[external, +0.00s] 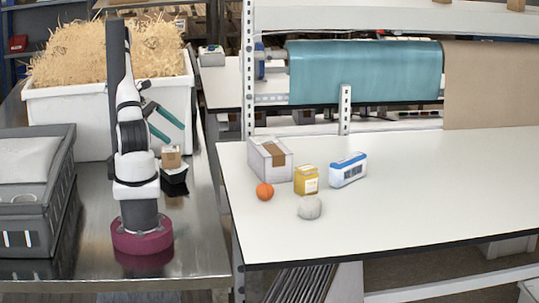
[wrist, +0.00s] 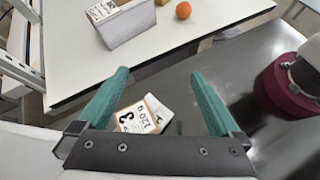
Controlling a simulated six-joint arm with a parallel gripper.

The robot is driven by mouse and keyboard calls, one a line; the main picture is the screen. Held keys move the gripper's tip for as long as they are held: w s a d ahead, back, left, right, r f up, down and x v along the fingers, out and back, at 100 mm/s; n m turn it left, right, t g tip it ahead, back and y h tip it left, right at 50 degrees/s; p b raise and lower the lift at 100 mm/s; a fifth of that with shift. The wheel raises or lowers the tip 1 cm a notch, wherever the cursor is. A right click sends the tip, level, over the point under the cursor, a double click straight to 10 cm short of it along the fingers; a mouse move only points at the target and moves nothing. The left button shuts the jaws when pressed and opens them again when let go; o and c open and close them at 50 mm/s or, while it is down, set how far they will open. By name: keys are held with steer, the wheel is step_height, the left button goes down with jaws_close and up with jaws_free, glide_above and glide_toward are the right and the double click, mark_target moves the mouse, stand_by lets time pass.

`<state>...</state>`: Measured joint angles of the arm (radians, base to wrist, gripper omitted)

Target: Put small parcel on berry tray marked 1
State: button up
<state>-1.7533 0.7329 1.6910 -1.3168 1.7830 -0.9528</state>
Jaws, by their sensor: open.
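A small brown box (external: 171,157), which looks like the small parcel, sits at a dark container with a pale rim (external: 174,174) on the metal table beside my arm. My gripper (external: 177,136) is open and empty, its teal fingers just above the brown box. In the wrist view, a tan-edged item with a white label reading 3 and 120 g (wrist: 145,115) shows between and below the open fingers (wrist: 160,73). I cannot tell whether this label belongs to the box or its container. I cannot make out a mark 1 in either view.
The white table holds a taped carton (external: 270,160), an orange ball (external: 264,191), a yellow box (external: 306,180), a blue-white pack (external: 348,170) and a pale round lump (external: 310,208). A straw-filled bin (external: 60,110) and grey crate (external: 30,225) flank my arm. The white table's right side is clear.

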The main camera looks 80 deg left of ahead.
steer(key=w+d+r+m+g+h, duration=0.1)
steer(key=w+d+r+m+g, duration=0.25)
steer(key=w+d+m, duration=0.35)
steer(key=w+d+r+m+g+h, duration=0.1)
steer(key=w+d+r+m+g, duration=0.15)
steer(key=d+m+g, duration=0.4)
steer(key=s+d+m+y, duration=0.3)
steer(key=d+m+y, duration=0.1)
steer(key=d+m, duration=0.4)
steer(key=s+d+m+y, duration=0.3)
steer(key=d+m, duration=0.6)
steer(key=m, duration=0.4)
steer(key=shift+d+r+g+y, duration=0.25)
steer(key=shift+r+y, duration=0.2)
steer(key=shift+y, duration=0.35)
